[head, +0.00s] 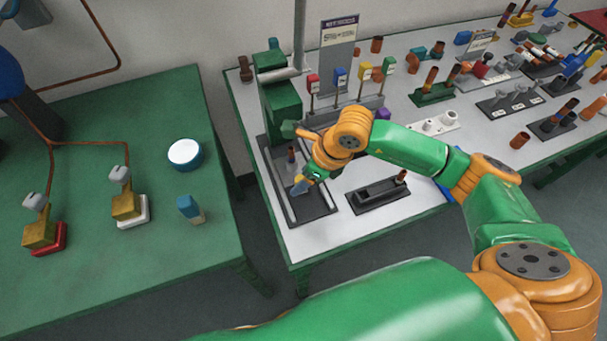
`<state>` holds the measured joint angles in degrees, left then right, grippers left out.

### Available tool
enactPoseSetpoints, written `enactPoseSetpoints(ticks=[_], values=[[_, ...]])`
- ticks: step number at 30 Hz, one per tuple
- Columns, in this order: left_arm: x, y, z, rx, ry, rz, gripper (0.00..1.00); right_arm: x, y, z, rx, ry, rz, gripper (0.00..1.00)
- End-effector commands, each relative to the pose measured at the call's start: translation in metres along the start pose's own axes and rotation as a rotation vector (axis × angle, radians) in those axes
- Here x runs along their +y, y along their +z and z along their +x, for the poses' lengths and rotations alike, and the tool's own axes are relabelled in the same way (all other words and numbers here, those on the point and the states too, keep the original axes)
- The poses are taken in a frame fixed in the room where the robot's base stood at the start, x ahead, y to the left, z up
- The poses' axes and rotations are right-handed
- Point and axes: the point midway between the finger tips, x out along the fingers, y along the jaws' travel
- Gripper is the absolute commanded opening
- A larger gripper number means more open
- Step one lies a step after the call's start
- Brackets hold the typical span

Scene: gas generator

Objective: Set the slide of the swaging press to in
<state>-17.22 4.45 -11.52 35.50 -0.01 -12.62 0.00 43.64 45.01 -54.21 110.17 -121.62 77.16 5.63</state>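The swaging press, a green upright machine (283,108) on a dark grey base plate (318,210), stands at the left end of the white-topped table. A small brown and dark upright piece (291,155) shows on its base. My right gripper (301,187) is low over the base, in front of the press column. A pale yellow and blue piece shows at its tip. I cannot tell whether it touches the slide or whether its fingers are shut. The slide itself is not clearly visible, as my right wrist covers part of the base. My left gripper is out of view.
A dark fixture (376,195) sits right of the press base. Tagged upright handles (340,78) stand behind, with several racks to the right. A green table (90,265) at left holds two brass valves, a white-topped blue round item (186,153) and a blue-capped item (189,207).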

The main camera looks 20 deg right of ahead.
Motion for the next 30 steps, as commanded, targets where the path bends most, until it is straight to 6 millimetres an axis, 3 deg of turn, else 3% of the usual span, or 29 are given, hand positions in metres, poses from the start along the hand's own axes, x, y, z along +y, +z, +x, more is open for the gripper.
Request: enactPoseSetpoints(ticks=[1, 6, 7, 30], values=[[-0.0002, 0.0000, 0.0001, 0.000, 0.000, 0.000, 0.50, 0.0000, 0.0000, -0.0001, 0.000, 0.000, 0.000, 0.50], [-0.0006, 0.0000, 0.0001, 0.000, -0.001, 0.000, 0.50, 0.0000, 0.0000, -0.0002, 0.000, 0.000, 0.000, 0.04], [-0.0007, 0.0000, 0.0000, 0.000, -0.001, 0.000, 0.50, -0.0001, 0.0000, -0.0002, 0.000, 0.000, 0.000, 0.00], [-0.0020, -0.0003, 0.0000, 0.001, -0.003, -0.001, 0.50, 0.0004, 0.0004, -0.0004, -0.001, 0.001, -0.001, 0.00]])
